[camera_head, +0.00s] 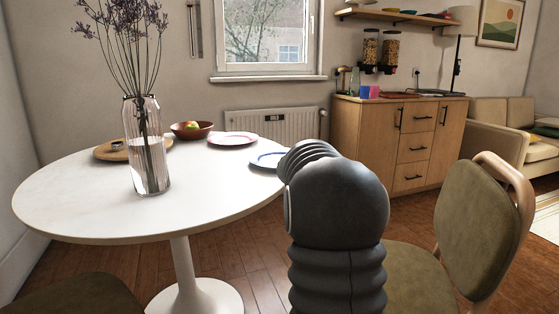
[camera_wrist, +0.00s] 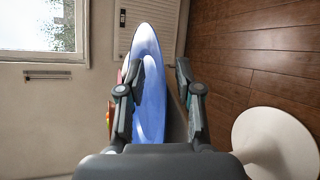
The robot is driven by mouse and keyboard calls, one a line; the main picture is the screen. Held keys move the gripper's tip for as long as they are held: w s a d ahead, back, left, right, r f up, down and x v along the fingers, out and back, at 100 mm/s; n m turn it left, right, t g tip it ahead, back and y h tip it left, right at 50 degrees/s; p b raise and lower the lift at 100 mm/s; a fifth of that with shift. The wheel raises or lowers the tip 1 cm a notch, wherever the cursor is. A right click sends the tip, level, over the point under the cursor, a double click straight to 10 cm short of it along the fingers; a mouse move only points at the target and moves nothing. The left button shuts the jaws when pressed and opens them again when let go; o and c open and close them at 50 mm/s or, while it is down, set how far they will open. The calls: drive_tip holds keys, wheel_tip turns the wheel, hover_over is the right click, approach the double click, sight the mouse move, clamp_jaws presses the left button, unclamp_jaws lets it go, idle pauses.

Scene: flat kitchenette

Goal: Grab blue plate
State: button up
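The blue plate (camera_head: 265,160) lies at the right edge of the white round table (camera_head: 80,205) in the head view, partly hidden behind my dark arm. In the wrist view the blue plate (camera_wrist: 150,85) appears as a tall narrow ellipse at a shallow angle. My gripper (camera_wrist: 158,72) is open, with one finger on each side of the plate in the picture. A gap shows between the plate and the right finger; I cannot tell whether the left finger touches it. My gripper is hidden in the head view.
A glass vase (camera_head: 148,150) with dried flowers stands on the table. A pink-rimmed plate (camera_head: 232,139), a fruit bowl (camera_head: 192,134) and a wooden board (camera_head: 115,152) are behind it. Green chairs (camera_head: 472,225) stand close by, right and front left. A wooden cabinet (camera_head: 380,135) stands behind.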

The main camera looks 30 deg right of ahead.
clamp_jaws()
drive_tip(key=shift+r, duration=0.1)
drive_tip(key=shift+r, duration=0.1)
